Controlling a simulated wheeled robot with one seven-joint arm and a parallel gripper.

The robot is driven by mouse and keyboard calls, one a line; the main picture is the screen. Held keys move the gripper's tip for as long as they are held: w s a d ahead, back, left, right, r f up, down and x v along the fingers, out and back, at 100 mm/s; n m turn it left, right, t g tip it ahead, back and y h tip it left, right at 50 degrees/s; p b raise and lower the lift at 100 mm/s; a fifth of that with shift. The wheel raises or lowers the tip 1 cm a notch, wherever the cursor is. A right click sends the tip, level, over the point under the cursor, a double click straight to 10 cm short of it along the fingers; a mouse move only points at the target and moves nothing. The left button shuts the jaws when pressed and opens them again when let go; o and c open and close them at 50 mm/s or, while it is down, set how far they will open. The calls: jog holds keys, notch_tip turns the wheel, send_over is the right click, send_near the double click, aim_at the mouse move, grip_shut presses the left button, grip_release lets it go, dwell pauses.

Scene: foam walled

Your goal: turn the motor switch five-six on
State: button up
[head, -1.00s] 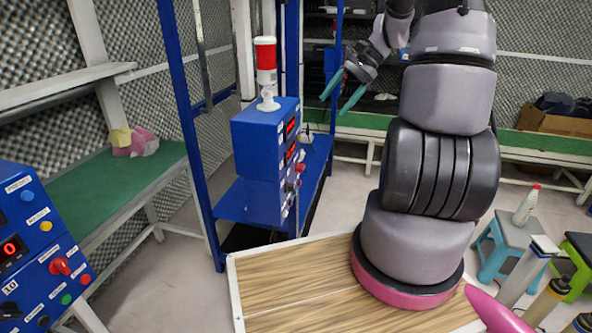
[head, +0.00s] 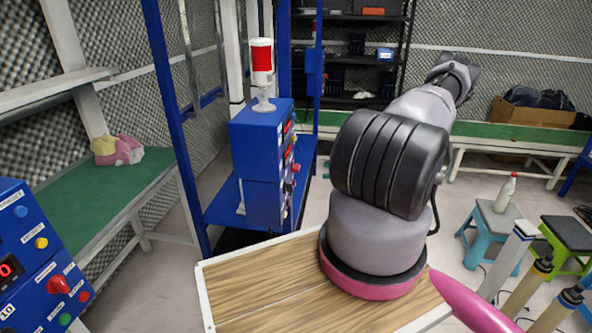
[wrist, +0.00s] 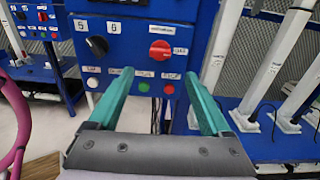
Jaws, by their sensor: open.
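In the wrist view a blue control panel (wrist: 130,62) faces my gripper (wrist: 159,73). A black rotary knob (wrist: 97,46) sits at its upper left, by white labels reading 5 and 6; which way it points is hard to tell. A red knob (wrist: 160,50) is to its right, straight ahead between my fingertips. My teal fingers are spread, empty and short of the panel. In the head view the blue cabinet (head: 256,150) stands on a blue rack, its front seen edge-on; my arm hides most of the gripper there.
Below the knobs are white (wrist: 92,82), green (wrist: 143,87) and red (wrist: 169,89) buttons. A red-and-white beacon (head: 262,62) tops the cabinet. A blue rack post (head: 175,120) stands left of it. Another blue panel (head: 35,255) is at the near left. White posts (wrist: 285,60) stand right of the panel.

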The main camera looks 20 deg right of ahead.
aim_at(296, 168)
jog(key=x, duration=1)
jog(key=shift+w+a, duration=0.3)
grip_shut()
